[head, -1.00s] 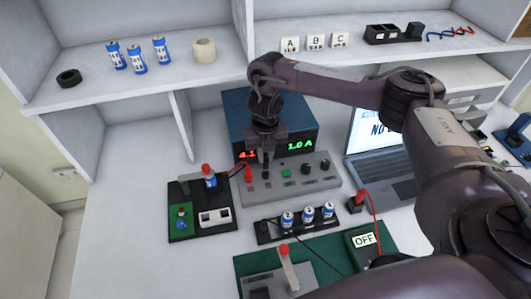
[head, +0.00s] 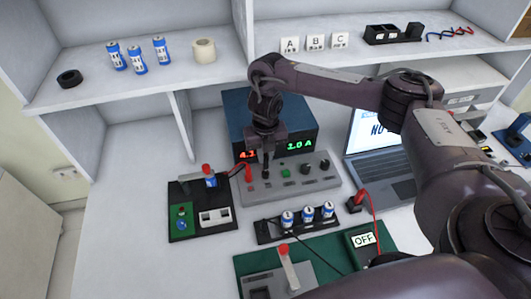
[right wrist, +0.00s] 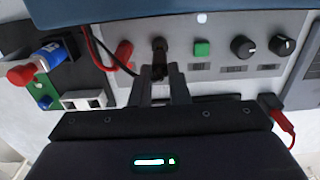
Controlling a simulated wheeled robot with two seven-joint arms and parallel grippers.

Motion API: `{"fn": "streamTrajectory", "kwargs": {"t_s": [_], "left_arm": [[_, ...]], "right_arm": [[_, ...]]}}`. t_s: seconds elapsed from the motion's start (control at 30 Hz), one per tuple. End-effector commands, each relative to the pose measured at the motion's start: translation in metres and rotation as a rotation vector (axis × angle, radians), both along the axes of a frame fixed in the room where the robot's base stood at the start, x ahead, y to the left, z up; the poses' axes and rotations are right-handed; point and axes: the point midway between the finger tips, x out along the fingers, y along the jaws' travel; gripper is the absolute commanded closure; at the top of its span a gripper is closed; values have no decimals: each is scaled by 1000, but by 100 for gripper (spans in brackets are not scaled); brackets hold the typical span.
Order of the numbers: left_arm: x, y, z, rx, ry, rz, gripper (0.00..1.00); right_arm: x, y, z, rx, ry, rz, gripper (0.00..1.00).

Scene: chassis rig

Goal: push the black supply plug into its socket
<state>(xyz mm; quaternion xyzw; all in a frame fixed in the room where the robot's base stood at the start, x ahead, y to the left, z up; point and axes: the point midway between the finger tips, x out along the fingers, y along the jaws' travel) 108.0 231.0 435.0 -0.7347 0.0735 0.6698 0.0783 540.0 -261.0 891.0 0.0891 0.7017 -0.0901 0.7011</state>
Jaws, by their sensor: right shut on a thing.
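The black supply plug (right wrist: 159,57) is held between the fingers of my right gripper (right wrist: 160,82), at the sloped grey front panel of the power supply (head: 300,189). In the head view my right gripper (head: 266,157) points down at the panel, just right of a red plug (head: 248,173). The red plug also shows in the right wrist view (right wrist: 124,52), left of the black one. The black plug's tip meets the panel; its socket is hidden under it, and I cannot tell how deep it sits. My left gripper is not in view.
A green button (right wrist: 202,49) and two black knobs (right wrist: 242,46) are right of the plug. A black battery tray (head: 296,224) lies in front, a black board (head: 186,233) with a red-topped lever left, a laptop (head: 381,166) right. A shelf runs above.

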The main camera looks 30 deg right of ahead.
Motion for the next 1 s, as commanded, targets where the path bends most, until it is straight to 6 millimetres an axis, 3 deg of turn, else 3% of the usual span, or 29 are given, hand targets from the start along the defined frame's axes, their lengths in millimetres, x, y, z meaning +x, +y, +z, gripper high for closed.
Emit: {"fn": "streamTrajectory", "kwargs": {"t_s": [1.0], "left_arm": [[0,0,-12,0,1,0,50]], "right_arm": [[0,0,-18,0,0,1,100]]}}
